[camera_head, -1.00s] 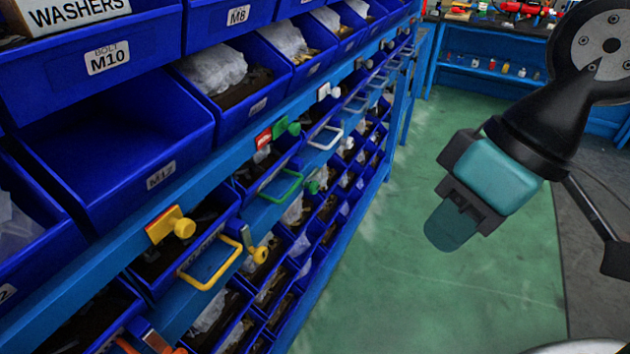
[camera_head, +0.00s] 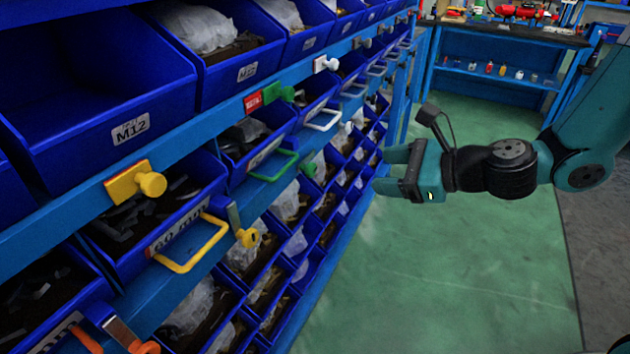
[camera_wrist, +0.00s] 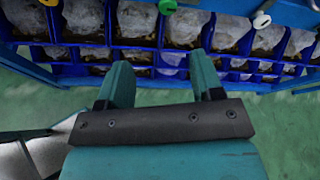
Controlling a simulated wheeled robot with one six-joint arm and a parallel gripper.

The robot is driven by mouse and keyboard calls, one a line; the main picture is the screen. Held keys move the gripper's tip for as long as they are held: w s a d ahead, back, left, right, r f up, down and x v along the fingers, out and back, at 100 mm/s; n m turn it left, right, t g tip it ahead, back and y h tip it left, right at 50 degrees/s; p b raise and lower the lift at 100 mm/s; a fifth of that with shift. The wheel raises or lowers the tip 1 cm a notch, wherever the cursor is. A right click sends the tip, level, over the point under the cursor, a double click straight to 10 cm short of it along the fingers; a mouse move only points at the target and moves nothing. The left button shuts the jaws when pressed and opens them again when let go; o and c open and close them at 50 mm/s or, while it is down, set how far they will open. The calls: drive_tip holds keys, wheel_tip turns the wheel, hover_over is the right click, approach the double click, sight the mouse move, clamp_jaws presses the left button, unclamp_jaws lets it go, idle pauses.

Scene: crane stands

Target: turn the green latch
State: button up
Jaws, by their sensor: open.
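The green latch (camera_head: 270,95), a plate with a round knob, sits on the blue rail beside a red label. Below it is a drawer with a green handle (camera_head: 275,166), and a smaller green knob (camera_head: 309,169) is right of that handle. My gripper (camera_head: 382,171) is open and empty, out in front of the rack, right of the green latch and lower in the picture, its fingers pointing left toward the rack. In the wrist view, my gripper (camera_wrist: 158,66) points at the bins, and a green knob (camera_wrist: 167,6) shows at the top edge; I cannot tell which one.
A yellow latch (camera_head: 128,182) and yellow handle (camera_head: 185,262) are nearer on the left; a white latch (camera_head: 326,64) is farther along. Blue bins and drawers fill the rack. Green floor (camera_head: 400,290) right of the rack is clear. A workbench (camera_head: 500,75) stands behind.

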drive_tip(key=m, duration=0.1)
drive_tip(key=p, duration=0.1)
approach(314, 169)
drive_tip(key=shift+t, duration=0.3)
drive_tip(key=x, duration=0.9)
drive_tip(key=shift+a+f, duration=0.3)
drive_tip(key=shift+a, duration=0.05)
drive_tip(key=c, duration=0.9)
